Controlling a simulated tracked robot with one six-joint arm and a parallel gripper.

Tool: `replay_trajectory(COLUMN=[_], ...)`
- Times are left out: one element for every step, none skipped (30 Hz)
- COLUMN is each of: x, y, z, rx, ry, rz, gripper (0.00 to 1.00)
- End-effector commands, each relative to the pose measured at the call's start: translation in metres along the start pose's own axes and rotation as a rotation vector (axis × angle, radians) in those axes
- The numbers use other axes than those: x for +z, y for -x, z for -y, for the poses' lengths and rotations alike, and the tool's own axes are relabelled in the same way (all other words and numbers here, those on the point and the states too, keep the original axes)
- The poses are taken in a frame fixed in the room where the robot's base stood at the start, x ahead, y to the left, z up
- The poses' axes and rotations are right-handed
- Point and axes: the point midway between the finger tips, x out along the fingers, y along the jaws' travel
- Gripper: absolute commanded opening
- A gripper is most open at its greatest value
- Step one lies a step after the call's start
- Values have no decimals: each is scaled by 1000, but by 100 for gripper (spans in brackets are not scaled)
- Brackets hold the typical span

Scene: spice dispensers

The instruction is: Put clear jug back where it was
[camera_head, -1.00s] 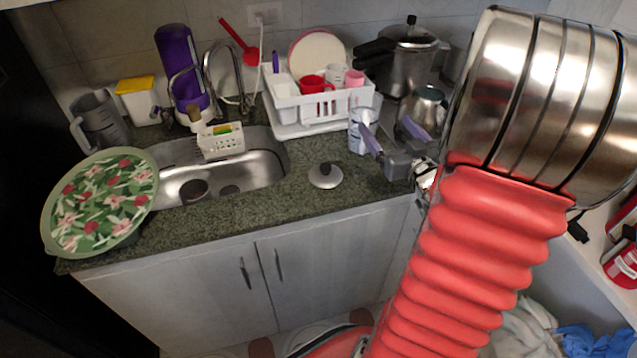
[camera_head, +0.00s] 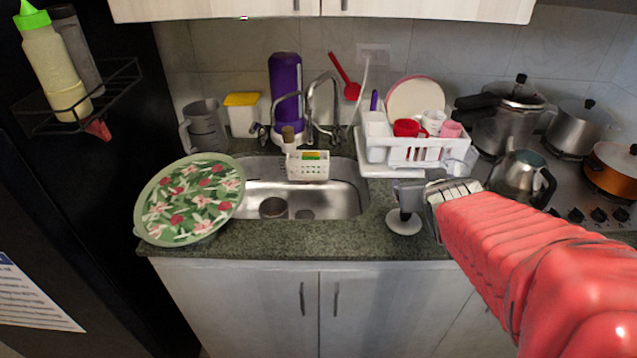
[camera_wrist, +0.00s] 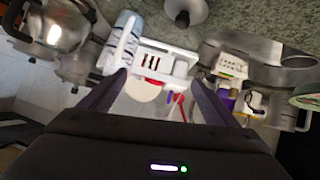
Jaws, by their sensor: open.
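A clear jug with bluish markings (camera_wrist: 122,42) stands beside the white dish rack in the wrist view, just beyond my left finger. In the head view a clear part of it (camera_head: 459,165) shows at the rack's right end, partly hidden by my arm. A second, greyish see-through jug with a handle (camera_head: 203,126) stands at the left of the sink. My gripper (camera_head: 408,192) is over the counter in front of the rack, open. In the wrist view its fingers (camera_wrist: 153,85) are spread with nothing held between them.
The dish rack (camera_head: 425,152) holds cups and a plate. A lid with a dark knob (camera_head: 404,224) lies below my gripper. A metal kettle (camera_head: 518,172) and pots stand at right on the stove. The sink (camera_head: 345,195) and a flowered round cover (camera_head: 190,198) are at left.

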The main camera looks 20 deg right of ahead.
Motion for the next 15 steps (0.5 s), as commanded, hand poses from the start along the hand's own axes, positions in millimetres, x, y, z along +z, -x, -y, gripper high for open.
replay_trajectory(x=[0,3,6,9,12,16,19,22,28,32,36,42,46,51,58], y=[10,16,24,30,37,46,53,60,70,78,86,97,106,115,127], z=[12,19,28,34,40,49,56,62,71,77,84,92,99,104,113], rx=[-12,-24,-38,-47,-57,-72,-84,-97,-116,-131,-146,-169,-187,-204,-230], ry=[6,9,11,14,16,19,22,25,29,34,38,46,52,58,68], rz=[21,43,68,88,108,135,155,175,203,224,245,272,294,316,344], gripper=[83,83,83,83,83,83,83,83,83,83,83,83,83,83,83])
